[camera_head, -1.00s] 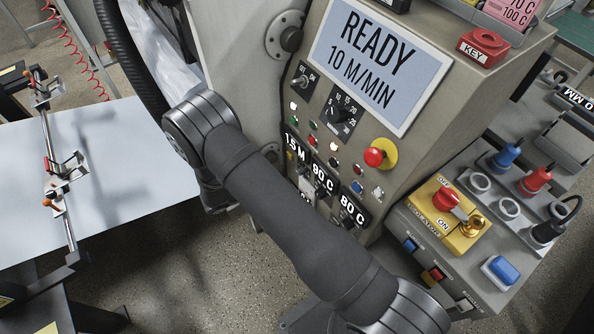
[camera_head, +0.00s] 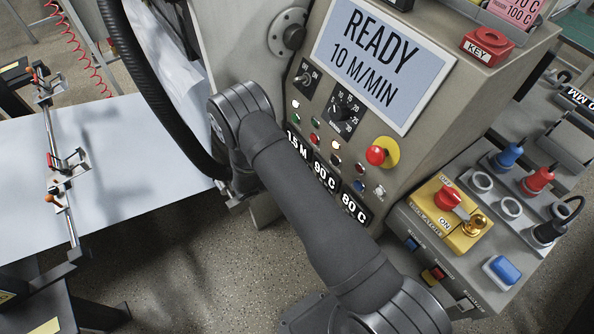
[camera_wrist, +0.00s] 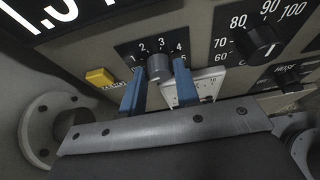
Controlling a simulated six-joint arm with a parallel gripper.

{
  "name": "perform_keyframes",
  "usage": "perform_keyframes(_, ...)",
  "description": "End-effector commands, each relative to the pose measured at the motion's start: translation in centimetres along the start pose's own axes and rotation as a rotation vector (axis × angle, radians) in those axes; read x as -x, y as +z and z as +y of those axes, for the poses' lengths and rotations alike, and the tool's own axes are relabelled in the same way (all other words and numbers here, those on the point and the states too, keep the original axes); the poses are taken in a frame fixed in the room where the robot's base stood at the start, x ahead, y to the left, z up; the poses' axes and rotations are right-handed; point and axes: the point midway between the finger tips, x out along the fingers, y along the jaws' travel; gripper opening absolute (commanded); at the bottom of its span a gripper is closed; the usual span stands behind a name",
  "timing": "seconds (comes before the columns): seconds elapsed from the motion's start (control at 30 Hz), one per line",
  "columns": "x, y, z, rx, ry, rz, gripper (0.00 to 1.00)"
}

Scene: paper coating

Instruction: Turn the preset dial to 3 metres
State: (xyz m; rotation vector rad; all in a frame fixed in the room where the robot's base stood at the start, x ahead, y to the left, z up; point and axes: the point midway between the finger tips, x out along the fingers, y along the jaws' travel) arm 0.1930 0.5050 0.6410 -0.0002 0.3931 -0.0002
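The preset dial (camera_wrist: 159,67) is a grey round knob on a black plate marked 1 to 5, in the wrist view. Its pointer seems to face up, near 2 to 3; I cannot read it exactly. My gripper (camera_wrist: 159,84) has two blue fingers, one on each side of the dial. They are open, with a visible gap to the knob on both sides. In the head view my arm hides the dial and my gripper. The display (camera_head: 297,145) above reads 1.5 M; part of it shows at the wrist view's top left.
A yellow button (camera_wrist: 99,77) sits left of the dial. A white label (camera_wrist: 193,88) lies behind the right finger. A temperature dial (camera_wrist: 259,43) marked 60 to 100 is to the right. The head view shows a red emergency button (camera_head: 376,155) and a READY screen (camera_head: 382,60).

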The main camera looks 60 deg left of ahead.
Motion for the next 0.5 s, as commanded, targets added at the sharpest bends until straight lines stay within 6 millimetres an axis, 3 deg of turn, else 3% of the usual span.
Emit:
perform_keyframes(0.03, 0.01, 0.00, 0.00, 0.000, 0.000, 0.000, 0.19)
perform_keyframes(0.13, 0.02, 0.00, 0.00, 0.000, 0.000, 0.000, 0.02)
perform_keyframes(0.5, 0.04, -0.01, -0.06, -0.053, 0.023, 0.000, 0.02)
